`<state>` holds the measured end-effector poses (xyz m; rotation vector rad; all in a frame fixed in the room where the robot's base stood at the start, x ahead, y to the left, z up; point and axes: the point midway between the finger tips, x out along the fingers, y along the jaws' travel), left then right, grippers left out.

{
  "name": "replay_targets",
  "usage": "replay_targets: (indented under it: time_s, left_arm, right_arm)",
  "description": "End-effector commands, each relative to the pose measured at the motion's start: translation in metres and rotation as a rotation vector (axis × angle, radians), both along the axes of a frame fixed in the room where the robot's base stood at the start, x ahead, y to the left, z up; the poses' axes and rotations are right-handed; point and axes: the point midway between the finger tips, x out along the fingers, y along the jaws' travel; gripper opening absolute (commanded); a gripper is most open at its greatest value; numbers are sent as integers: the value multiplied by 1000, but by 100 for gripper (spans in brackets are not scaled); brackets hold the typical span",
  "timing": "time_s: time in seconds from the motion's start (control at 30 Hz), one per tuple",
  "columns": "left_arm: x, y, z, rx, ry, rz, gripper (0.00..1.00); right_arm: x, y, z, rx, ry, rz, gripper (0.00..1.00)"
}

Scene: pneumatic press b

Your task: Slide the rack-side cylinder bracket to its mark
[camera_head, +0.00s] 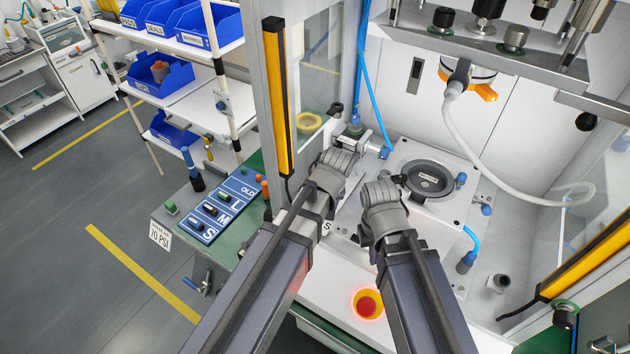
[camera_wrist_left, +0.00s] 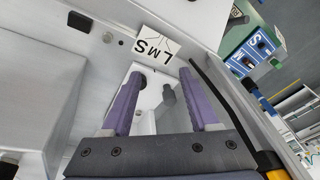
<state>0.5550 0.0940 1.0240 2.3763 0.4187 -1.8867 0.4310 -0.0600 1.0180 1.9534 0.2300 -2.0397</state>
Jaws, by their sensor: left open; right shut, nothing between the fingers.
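The cylinder bracket on the rack side (camera_head: 372,142) is a pale metal part with blue fittings, beside the press base; my left wrist partly covers it in the head view. A white plate lettered L, M, S (camera_wrist_left: 155,46) lies on the pale deck in the left wrist view; only its S (camera_head: 327,227) shows in the head view. My left gripper (camera_wrist_left: 162,74) is open, its purple fingers either side of a pale part and a grey post (camera_wrist_left: 169,97); contact cannot be told. My right gripper (camera_head: 377,192) is shut and empty near the round press plate (camera_head: 429,178), its fingertips mostly hidden.
A blue size panel (camera_head: 222,208) and green bench edge lie to the left. A yellow light bar (camera_head: 277,95) stands upright at the opening. A lit red button (camera_head: 368,304) is at the front. A blue hose (camera_head: 364,65) and a white hose (camera_head: 470,145) hang near the press.

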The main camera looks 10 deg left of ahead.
Motion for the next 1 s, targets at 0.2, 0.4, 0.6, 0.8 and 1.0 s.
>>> replay_targets:
  time_s: [0.2,0.4,0.6,0.8,1.0]
  left_arm:
    - [61,24,17,-31,-159,260,61]
    - [66,28,17,-38,-183,298,61]
    - [67,28,10,-38,-182,296,61]
    - [73,32,-10,-38,-181,294,61]
    - [82,37,-35,-38,-181,294,61]
  right_arm:
    - [0,0,9,0,0,0,0]
    - [0,0,8,0,0,0,0]
    - [0,0,1,0,0,0,0]
    - [0,0,-19,0,0,-1,0]
    - [0,0,-44,0,0,-1,0]
